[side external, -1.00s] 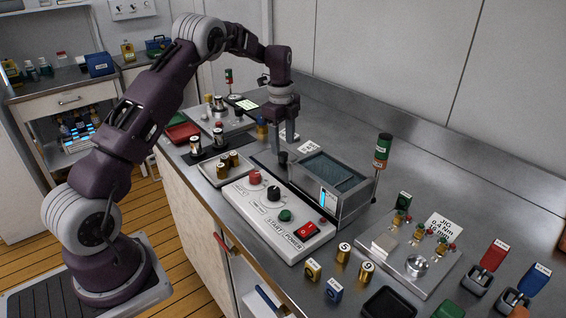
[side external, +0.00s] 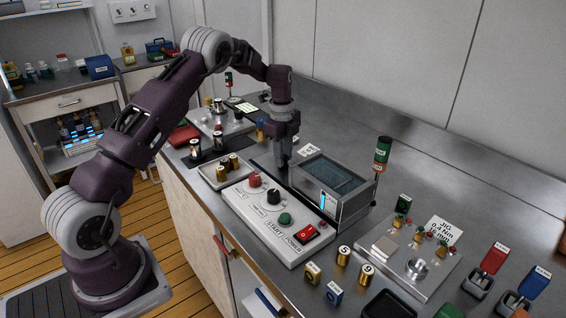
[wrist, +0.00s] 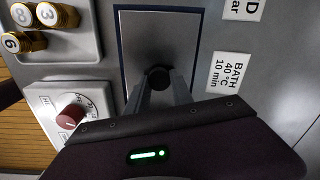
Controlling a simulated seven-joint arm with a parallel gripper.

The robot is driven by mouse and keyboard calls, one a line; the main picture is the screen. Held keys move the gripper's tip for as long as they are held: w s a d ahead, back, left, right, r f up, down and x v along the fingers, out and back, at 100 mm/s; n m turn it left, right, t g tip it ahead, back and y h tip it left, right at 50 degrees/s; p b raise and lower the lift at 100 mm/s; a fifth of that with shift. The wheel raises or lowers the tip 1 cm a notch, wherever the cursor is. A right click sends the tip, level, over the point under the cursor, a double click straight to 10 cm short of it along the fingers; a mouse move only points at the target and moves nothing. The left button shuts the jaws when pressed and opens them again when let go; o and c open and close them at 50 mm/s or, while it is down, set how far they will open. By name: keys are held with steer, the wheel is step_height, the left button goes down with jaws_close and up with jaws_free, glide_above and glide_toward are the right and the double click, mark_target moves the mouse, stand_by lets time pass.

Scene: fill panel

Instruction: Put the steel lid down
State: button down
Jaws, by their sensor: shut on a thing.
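The steel lid (wrist: 140,40) is a grey rectangular plate with a round black knob (wrist: 158,73), seen from above in the wrist view. My gripper (wrist: 158,84) is shut on the knob, one finger on each side. It also shows in the side view (side external: 282,162), low over the bench left of the bath. A narrow dark blue border (wrist: 160,8) shows around the lid, lying under it. I cannot tell whether the lid touches the surface beneath. The steel bath (side external: 350,207) stands open, its bluish inside visible. The lid itself is mostly hidden in the side view.
The white control box (side external: 265,222) with knobs and a red switch stands in front. A label card (wrist: 230,72) lies beside the lid. A green-and-red signal post (side external: 382,155) rises behind the bath.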

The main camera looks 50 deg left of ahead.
mark_target(285, 158)
step_height(285, 158, up, 10)
steer(key=s+d+r, duration=0.1)
steer(key=d+r, duration=0.5)
steer(key=d, duration=0.4)
steer(key=d+r, duration=0.6)
steer(key=d, duration=0.4)
step_height(285, 158, down, 10)
steer(key=shift+s, duration=0.15)
steer(key=shift+f, duration=0.55)
steer(key=c, duration=1.1)
jaws_free()
